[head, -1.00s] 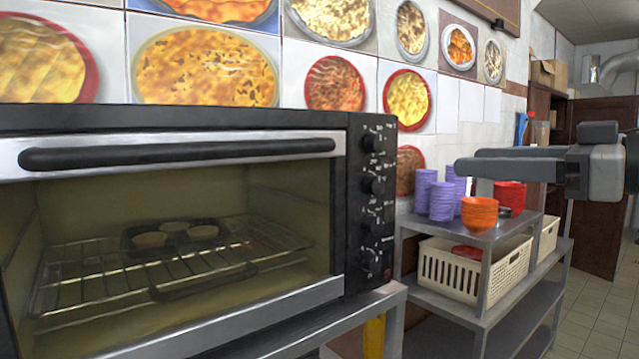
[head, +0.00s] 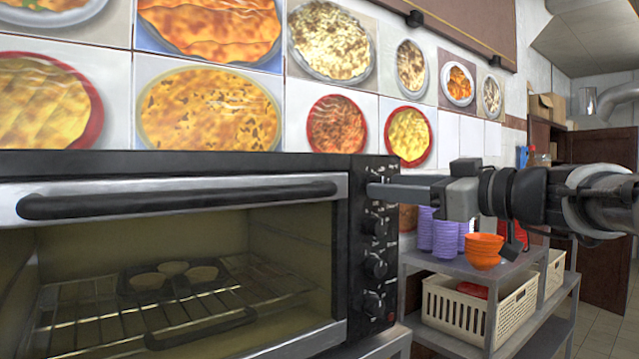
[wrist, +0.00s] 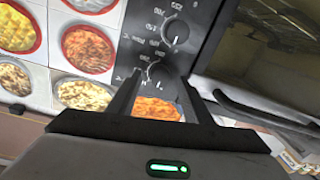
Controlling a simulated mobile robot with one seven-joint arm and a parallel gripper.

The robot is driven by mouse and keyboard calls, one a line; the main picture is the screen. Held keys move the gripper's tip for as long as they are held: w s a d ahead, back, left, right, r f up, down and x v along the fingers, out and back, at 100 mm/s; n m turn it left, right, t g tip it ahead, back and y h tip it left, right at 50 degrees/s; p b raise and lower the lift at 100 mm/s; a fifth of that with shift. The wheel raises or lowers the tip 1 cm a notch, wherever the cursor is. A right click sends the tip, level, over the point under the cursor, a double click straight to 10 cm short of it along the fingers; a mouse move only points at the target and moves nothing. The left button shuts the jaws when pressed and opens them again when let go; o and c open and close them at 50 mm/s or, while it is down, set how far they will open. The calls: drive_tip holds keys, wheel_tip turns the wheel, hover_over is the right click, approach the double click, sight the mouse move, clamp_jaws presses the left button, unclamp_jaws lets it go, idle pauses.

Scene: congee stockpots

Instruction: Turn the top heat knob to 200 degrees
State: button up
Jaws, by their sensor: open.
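The black oven (head: 180,165) fills the left of the head view, its control panel (head: 388,280) at its right end with a column of dark knobs. The top heat knob (head: 373,174) is partly hidden behind my gripper (head: 371,190), whose fingers reach in from the right to the panel's upper part. In the wrist view the panel looks turned over. There the top knob (wrist: 158,73) shows between and just beyond the two open fingertips of my gripper (wrist: 160,80). I cannot tell whether they touch it. Its pointer setting is too small to read.
A metal shelf (head: 445,262) right of the oven holds purple cups (head: 440,235), orange bowls (head: 484,250) and a cream basket (head: 458,312). The oven handle (head: 180,198) sticks out in front of the door. Food pictures cover the wall (head: 300,110) behind.

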drive_tip(key=shift+w+a, duration=0.4)
drive_tip(key=shift+w, duration=0.05)
drive_tip(key=c, duration=1.1)
drive_tip(key=shift+o, duration=0.2)
